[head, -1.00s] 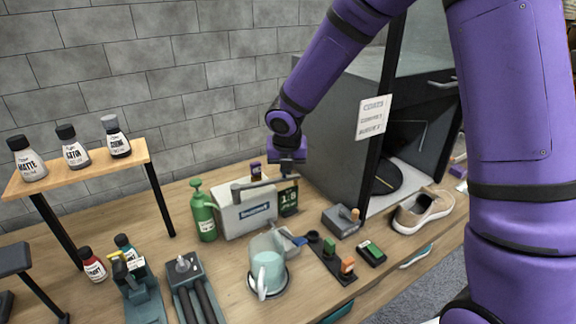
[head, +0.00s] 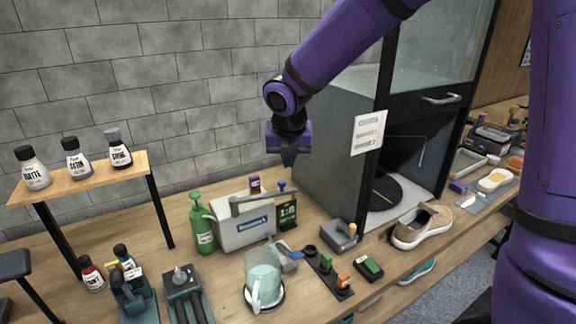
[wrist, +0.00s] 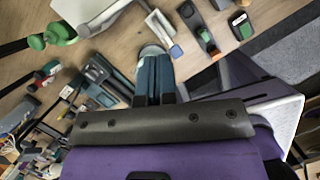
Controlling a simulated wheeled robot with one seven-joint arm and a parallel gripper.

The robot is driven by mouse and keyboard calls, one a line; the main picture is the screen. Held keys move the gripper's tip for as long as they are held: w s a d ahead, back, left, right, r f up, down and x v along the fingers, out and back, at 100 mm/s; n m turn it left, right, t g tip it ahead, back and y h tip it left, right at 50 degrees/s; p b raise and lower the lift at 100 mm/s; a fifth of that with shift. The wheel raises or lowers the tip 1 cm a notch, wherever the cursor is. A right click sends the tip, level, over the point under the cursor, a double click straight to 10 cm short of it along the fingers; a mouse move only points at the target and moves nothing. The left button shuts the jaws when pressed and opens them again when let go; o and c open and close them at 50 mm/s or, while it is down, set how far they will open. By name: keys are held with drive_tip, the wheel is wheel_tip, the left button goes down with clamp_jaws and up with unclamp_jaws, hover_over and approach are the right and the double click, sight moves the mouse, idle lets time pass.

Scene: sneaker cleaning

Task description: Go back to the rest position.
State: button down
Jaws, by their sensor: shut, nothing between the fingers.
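My gripper (head: 288,158) is shut and empty. In the head view it hangs in the air above the back of the workbench, over the grey-white box machine (head: 246,222) and left of the dark cabinet (head: 335,150). Its fingers point down and touch nothing. In the wrist view its closed fingers (wrist: 154,78) show at the middle, with the bench below them. The sneaker (head: 422,226) stands on the bench at the cabinet's front right.
A raised wooden shelf (head: 88,178) with several bottles stands at the left. The cabinet's tall frame is close to my arm's right.

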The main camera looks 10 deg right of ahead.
idle(0.3)
drive_tip(key=s+d+r+m+h, duration=0.1)
drive_tip(key=s+d+r+m, duration=1)
drive_tip(key=m, duration=0.5)
drive_tip(key=s+d+r+m+t+y, duration=0.1)
drive_tip(key=s+d+m, duration=0.1)
drive_tip(key=s+m, duration=0.6)
drive_tip(key=s+d+r+m, duration=0.1)
drive_tip(key=s+d+m, duration=0.1)
drive_tip(key=s+m, duration=0.6)
drive_tip(key=shift+s+m+t+y, duration=0.35)
drive_tip(key=shift+m+t+y, duration=0.05)
drive_tip(key=shift+m, duration=0.2)
drive_tip(key=shift+d, duration=0.1)
